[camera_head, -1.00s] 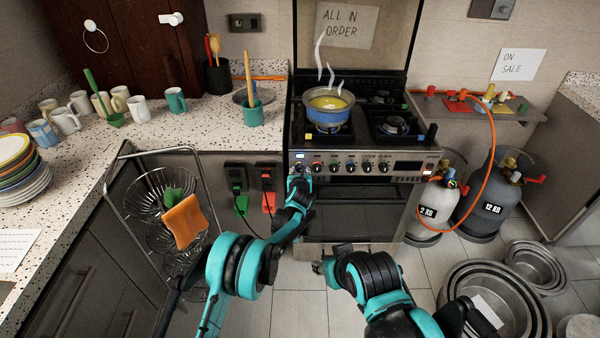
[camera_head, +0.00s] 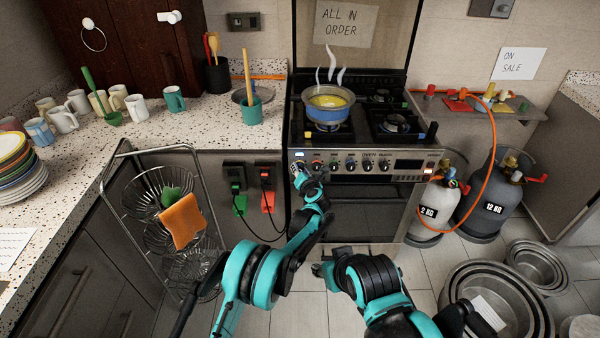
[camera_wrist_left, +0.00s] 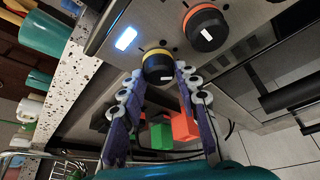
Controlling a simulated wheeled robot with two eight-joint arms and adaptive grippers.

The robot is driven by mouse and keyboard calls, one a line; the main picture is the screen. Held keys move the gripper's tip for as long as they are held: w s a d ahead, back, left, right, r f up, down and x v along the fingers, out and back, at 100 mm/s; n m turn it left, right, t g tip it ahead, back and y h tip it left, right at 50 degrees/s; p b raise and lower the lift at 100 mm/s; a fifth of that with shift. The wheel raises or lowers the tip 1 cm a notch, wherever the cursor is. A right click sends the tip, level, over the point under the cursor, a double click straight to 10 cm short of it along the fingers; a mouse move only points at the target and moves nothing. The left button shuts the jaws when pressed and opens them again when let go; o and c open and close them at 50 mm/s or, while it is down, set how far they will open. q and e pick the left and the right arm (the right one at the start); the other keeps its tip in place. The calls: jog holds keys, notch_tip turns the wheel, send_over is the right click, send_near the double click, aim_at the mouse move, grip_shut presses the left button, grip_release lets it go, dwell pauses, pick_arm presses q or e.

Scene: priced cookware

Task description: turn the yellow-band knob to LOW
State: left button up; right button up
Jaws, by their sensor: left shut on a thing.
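The yellow-band knob (camera_wrist_left: 158,66) is at the end of the stove's front panel, a black knob with a yellow ring and a pale mark on its face. In the left wrist view my left gripper (camera_wrist_left: 159,72) has one finger on each side of it and is shut on it. In the head view my left gripper (camera_head: 298,168) is at the panel's left end and hides most of this knob. I cannot read a LOW label. My right gripper (camera_head: 321,268) is low in front of the oven, away from the knobs; its fingers are too small to judge.
An orange-band knob (camera_wrist_left: 205,27) is beside the yellow one. A lit blue display (camera_wrist_left: 126,38) is on the panel. A steaming blue pot (camera_head: 328,107) stands on the stove. Green and red plugs (camera_head: 267,183) hang left of the oven. A wire basket rack (camera_head: 160,225) stands farther left.

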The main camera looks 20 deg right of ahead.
pick_arm(q)
jog(key=shift+m+y, duration=0.3)
dwell(0.4)
jog(key=o, duration=0.9)
jog(key=v, duration=0.7)
jog(key=shift+s, duration=0.25)
